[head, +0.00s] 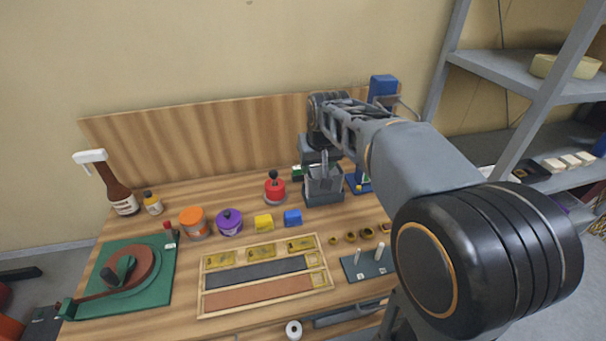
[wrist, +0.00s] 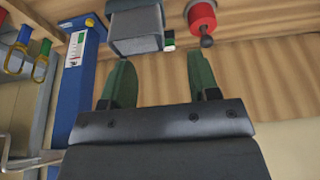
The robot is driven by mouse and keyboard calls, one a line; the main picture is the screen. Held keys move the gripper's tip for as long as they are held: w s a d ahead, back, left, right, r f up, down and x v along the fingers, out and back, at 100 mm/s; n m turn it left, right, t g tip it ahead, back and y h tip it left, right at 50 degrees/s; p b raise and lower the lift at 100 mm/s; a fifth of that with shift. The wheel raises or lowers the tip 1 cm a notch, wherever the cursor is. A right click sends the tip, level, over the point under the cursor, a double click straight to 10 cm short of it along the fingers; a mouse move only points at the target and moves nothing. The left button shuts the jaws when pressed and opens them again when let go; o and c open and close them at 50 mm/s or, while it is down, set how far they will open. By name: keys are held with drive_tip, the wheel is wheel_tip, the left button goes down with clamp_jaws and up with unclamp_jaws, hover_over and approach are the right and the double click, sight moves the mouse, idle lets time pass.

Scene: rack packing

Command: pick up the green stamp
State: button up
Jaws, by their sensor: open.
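The small block with green, black and white parts, which looks like the green stamp (head: 297,172), sits at the back of the bench, just left of a grey box, partly hidden by it and my arm. In the wrist view, the stamp (wrist: 168,41) shows beside the grey box, beyond my fingertips and a little right of the middle between them. My gripper (wrist: 160,72) is open, with two green fingers apart and nothing between them. In the head view my arm hides the fingertips.
The grey box (head: 323,188) stands close beside the stamp. A red pot with a black knob (head: 275,190) is to its left. A blue stand (wrist: 78,90) is on the box's other side. A wooden backboard (head: 200,135) rises behind.

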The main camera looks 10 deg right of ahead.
drive_tip(key=w+f, duration=0.2)
drive_tip(key=w, duration=0.7)
approach(297, 172)
drive_tip(key=shift+g, duration=0.4)
drive_tip(key=w+f, duration=0.1)
drive_tip(key=w+f+p, duration=0.1)
drive_tip(key=f, duration=0.1)
drive_tip(key=w+f, duration=0.1)
drive_tip(key=f, duration=0.1)
drive_tip(key=shift+w+d+f, duration=0.25)
drive_tip(key=shift+d, duration=0.05)
drive_tip(key=shift+p+x, duration=1.2)
drive_tip(key=shift+x, duration=1.8)
drive_tip(key=shift+s, duration=0.1)
drive_tip(key=c, duration=0.6)
drive_tip(key=shift+o, duration=0.2)
drive_tip(key=shift+r, duration=0.1)
wheel_tip(297, 172, up, 10)
drive_tip(key=shift+f+b, duration=0.1)
drive_tip(key=shift+b, duration=0.85)
